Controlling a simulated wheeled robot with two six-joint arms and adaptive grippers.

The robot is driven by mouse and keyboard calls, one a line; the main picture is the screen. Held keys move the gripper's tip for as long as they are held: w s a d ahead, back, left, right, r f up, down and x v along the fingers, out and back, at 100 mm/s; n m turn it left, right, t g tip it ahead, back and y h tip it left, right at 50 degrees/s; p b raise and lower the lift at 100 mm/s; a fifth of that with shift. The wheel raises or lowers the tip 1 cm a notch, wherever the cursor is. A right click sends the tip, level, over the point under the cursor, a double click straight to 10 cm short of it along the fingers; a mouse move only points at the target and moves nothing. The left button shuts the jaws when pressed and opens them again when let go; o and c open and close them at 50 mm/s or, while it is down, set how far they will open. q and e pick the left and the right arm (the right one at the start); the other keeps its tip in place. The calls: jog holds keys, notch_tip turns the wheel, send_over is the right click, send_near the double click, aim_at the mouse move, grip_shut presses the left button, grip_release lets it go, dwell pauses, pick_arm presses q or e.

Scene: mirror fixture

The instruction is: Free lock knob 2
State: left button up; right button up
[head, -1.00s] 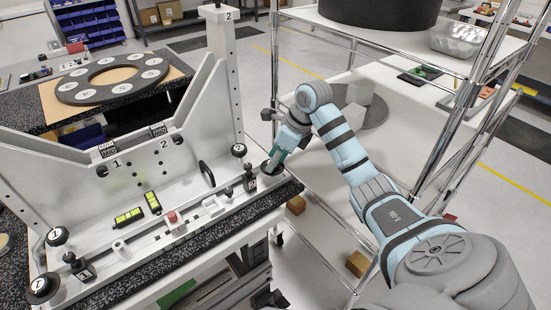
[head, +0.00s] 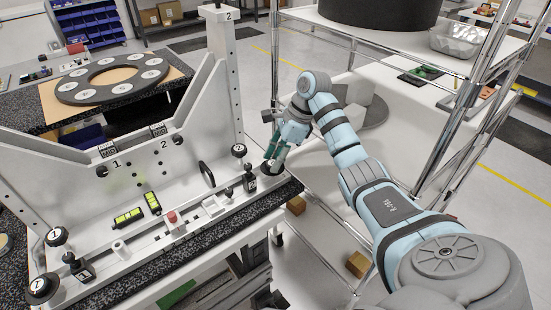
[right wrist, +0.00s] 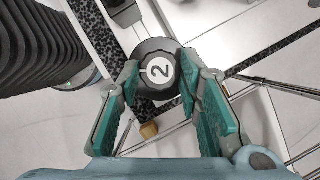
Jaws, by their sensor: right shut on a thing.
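Lock knob 2 (right wrist: 158,70) is a round black knob with a white disc marked 2, seen from above in the right wrist view. In the head view it stands at the front right corner of the fixture (head: 110,190), where the knob (head: 271,168) is partly covered by my gripper. My right gripper (head: 273,158) reaches down over it. In the right wrist view the green-padded fingers of this gripper (right wrist: 160,84) are closed against opposite sides of the knob's rim. My left gripper is not in view.
A small knob (head: 238,150) marked 2 and a black clamp (head: 249,180) stand close left of the gripper. Two round knobs (head: 42,288) (head: 57,236) are at the fixture's left end.

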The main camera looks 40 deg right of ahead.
jog(key=shift+w+n+g, duration=0.1)
jog(key=shift+n+g, duration=0.2)
jog(key=shift+n, duration=0.7)
jog(key=o, duration=1.1)
jog(key=shift+o, duration=0.2)
jog(key=shift+d+r, duration=0.15)
jog(key=shift+r, duration=0.1)
jog(key=s+d, duration=0.4)
jog(key=d, duration=0.7)
jog(key=shift+s+d+r, duration=0.2)
jog(key=shift+d+r, duration=0.05)
jog(key=shift+r, duration=0.1)
